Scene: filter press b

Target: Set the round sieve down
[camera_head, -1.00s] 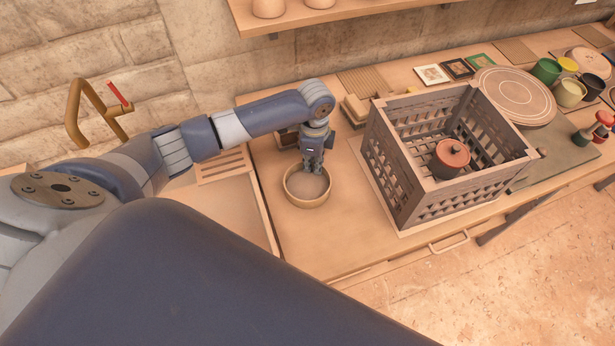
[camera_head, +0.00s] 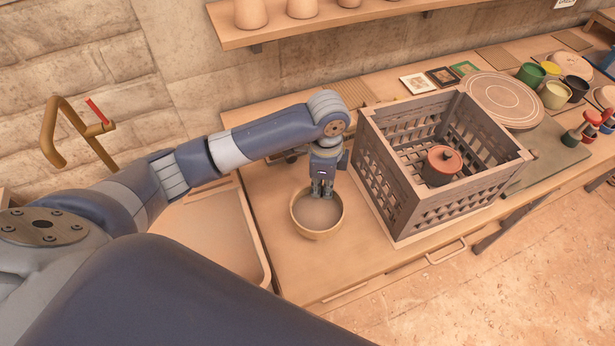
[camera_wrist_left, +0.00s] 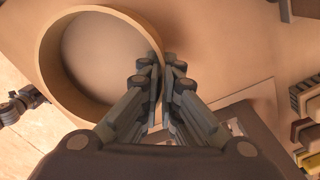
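The round sieve (camera_head: 318,214) is a shallow tan ring with a greyish mesh bottom, over the bare counter left of the wooden crate. It also shows at the upper left of the left wrist view (camera_wrist_left: 100,62). My left gripper (camera_head: 321,190) points down at the sieve's far rim. In the left wrist view its fingers (camera_wrist_left: 158,82) are shut on the rim, one on each side of the wall. The sieve looks roughly level; I cannot tell whether its underside touches the counter. My right gripper is not in view.
A basin (camera_head: 205,235) is at the left. The counter (camera_head: 345,265) in front of the sieve is clear. Cups and a round board (camera_head: 505,98) lie farther right.

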